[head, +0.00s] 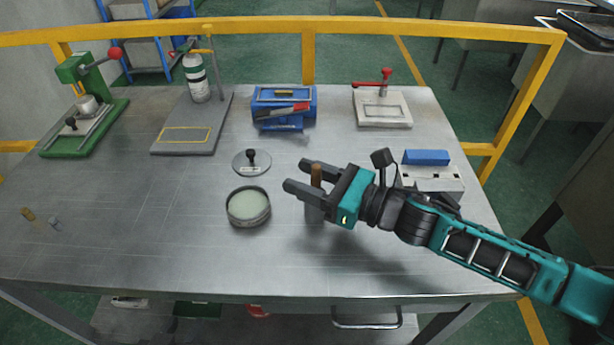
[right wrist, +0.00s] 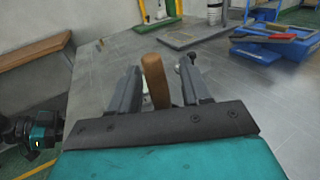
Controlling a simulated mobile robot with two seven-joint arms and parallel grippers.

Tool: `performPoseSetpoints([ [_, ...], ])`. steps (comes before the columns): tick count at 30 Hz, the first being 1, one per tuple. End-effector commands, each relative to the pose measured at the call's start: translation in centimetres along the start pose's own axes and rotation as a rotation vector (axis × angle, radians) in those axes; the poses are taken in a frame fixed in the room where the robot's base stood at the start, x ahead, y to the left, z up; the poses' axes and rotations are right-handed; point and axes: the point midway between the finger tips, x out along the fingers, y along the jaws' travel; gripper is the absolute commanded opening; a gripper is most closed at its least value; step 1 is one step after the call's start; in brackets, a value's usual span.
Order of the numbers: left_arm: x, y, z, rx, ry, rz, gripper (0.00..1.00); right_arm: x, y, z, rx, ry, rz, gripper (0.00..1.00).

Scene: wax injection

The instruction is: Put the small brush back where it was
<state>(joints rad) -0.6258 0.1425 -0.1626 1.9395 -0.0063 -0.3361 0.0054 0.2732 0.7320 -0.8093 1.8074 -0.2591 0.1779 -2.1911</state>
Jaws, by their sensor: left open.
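The small brush has a brown wooden handle (head: 316,174) and a grey lower part (head: 313,214). It is upright, right of the round tin. My right gripper (head: 308,180) has its two fingers apart, one on each side of the handle. In the right wrist view the handle (right wrist: 155,82) stands between the fingers. I cannot tell whether they press on it, or whether the brush touches the table. My left gripper (right wrist: 38,136) shows only partly at the left edge of the right wrist view; its fingertips are unclear.
On the table (head: 120,240) are a round tin of pale wax (head: 249,206), a disc with a black knob (head: 252,162), a blue rack (head: 284,106), a red-handled clamp (head: 383,108), a green press (head: 85,125) and a white box (head: 430,180). The front left is mostly clear.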

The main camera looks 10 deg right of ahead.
Motion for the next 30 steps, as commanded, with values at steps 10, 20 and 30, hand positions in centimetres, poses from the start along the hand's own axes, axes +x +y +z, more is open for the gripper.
performPoseSetpoints([
  [10,-0.1,0.0,-0.3,0.0,0.003,0.0,0.43,-0.7,0.0,0.2,0.0,0.002,-0.002,0.47],
  [20,0.4,0.0,0.4,0.0,0.004,-0.001,0.43,-6.4,0.1,0.1,-0.001,0.004,0.0,0.47],
  [30,0.7,0.0,0.9,0.0,0.003,0.0,0.43,-10.7,0.0,0.2,0.001,0.002,-0.001,0.47],
])
